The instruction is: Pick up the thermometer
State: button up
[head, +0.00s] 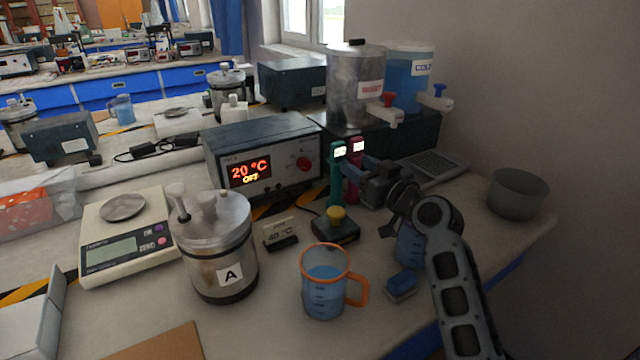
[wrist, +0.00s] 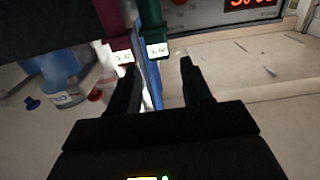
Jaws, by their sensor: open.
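Two handheld thermometers with small lit displays stand upright near the heater box, one green (head: 336,185) and one magenta (head: 356,146). The task does not say which one. My gripper (head: 352,178) is beside them, coming from the right, and partly hides the magenta one. In the wrist view my gripper (wrist: 160,68) is open. The green thermometer (wrist: 151,18) shows at the top, with its stem running down into the space between the fingers. The magenta thermometer (wrist: 110,20) is left of it, close behind the left finger. I cannot tell whether either finger touches a thermometer.
The heater box (head: 262,155) reading 20 °C stands behind left. A metal pot marked A (head: 215,255), an orange-rimmed jug (head: 326,290), a yellow-knobbed black block (head: 336,228) and a blue block (head: 402,286) stand nearby. Two dispensers stand behind; a grey bowl (head: 517,195) is right.

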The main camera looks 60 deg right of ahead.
aim_at(340, 148)
jog(key=x, duration=0.2)
jog(key=p+x, duration=0.1)
jog(key=x, duration=0.2)
jog(key=r+p+x, duration=0.1)
jog(key=x, duration=0.1)
jog(key=shift+d, duration=0.3)
jog(key=shift+w+d, duration=0.2)
jog(key=shift+w, duration=0.1)
grip_shut()
